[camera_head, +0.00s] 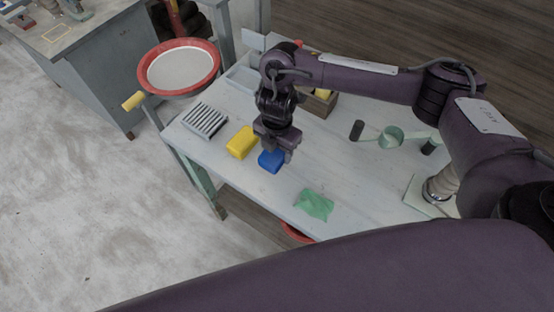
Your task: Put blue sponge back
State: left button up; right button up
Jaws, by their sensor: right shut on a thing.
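A blue sponge (270,162) is on or just above the white table, near its front edge. My right gripper (274,150) points down over it and is shut on its upper part, which the jaws partly hide. A yellow sponge (241,142) lies just to the left of the blue one. A grey ribbed rack (204,121) lies farther left on the table. My left gripper is not in view.
A green cloth (314,204) lies at the table's front edge. A green cup-like thing (390,137) and dark cylinders stand to the right. Behind my right arm are a pale tray (243,76) and a wooden box (318,104). A red-rimmed basin (179,67) stands at the left.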

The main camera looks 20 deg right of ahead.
aim_at(277, 158)
jog(key=shift+f+b, duration=0.75)
jog(key=shift+f, duration=1.75)
jog(key=shift+f, duration=0.15)
jog(key=o, duration=0.9)
jog(key=shift+r, duration=0.45)
notch_tip(277, 158, up, 10)
jog(key=p, duration=0.2)
jog(key=shift+r+p, duration=0.2)
jog(key=shift+p, duration=0.1)
jog(key=shift+r, duration=0.55)
